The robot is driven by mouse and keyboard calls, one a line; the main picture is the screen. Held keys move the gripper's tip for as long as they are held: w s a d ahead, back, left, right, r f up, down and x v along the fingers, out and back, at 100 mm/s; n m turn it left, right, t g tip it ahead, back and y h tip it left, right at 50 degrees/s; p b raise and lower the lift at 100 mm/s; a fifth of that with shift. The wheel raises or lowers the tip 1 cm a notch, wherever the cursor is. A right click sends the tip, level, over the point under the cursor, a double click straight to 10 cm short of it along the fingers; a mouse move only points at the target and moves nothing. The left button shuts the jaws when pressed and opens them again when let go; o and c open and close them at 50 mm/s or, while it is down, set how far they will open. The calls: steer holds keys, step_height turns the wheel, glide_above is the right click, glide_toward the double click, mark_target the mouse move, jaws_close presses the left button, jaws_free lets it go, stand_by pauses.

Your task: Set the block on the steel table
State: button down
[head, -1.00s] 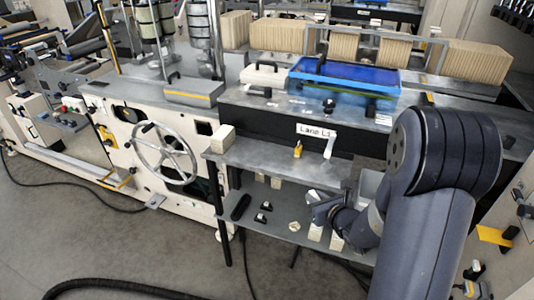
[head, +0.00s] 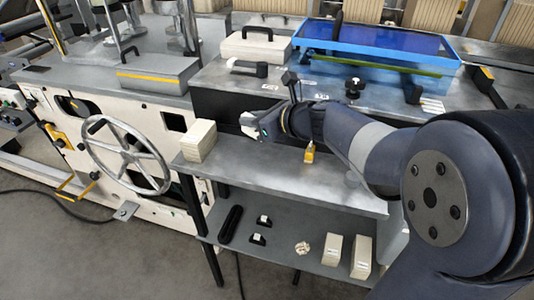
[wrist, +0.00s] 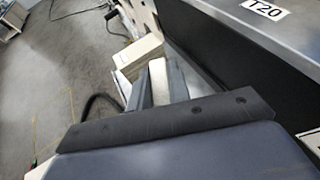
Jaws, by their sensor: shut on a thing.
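My gripper (head: 254,125) is up over the left part of the grey steel table (head: 270,178), in front of the dark panel. It is shut on a cream block (head: 247,118), which shows only in part in the head view. In the wrist view the block (wrist: 158,72) sits between the two grey fingers of my gripper (wrist: 160,90). The block appears to be above the tabletop; the exact gap cannot be told.
A cream stack (head: 199,140) stands on the table's left corner, close by. The lower shelf (head: 290,262) holds two cream blocks (head: 333,249), a crumpled piece (head: 303,248) and small dark items. The middle tabletop is clear.

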step_height(320, 180, down, 8)
steer(key=shift+f+b, duration=0.1)
steer(key=shift+b, duration=1.1)
steer(key=c, duration=1.8)
jaws_free()
steer(key=shift+f, duration=0.15)
steer(key=o, duration=0.5)
steer(key=shift+r, duration=0.25)
steer(key=shift+s+d+r, duration=0.15)
steer(key=shift+s+d, duration=0.1)
steer(key=shift+d, duration=0.05)
steer(key=p+v, duration=0.1)
steer(key=v, duration=1)
steer(key=shift+s+r+p, duration=0.1)
steer(key=shift+s+p, duration=0.05)
steer(key=shift+p, duration=0.15)
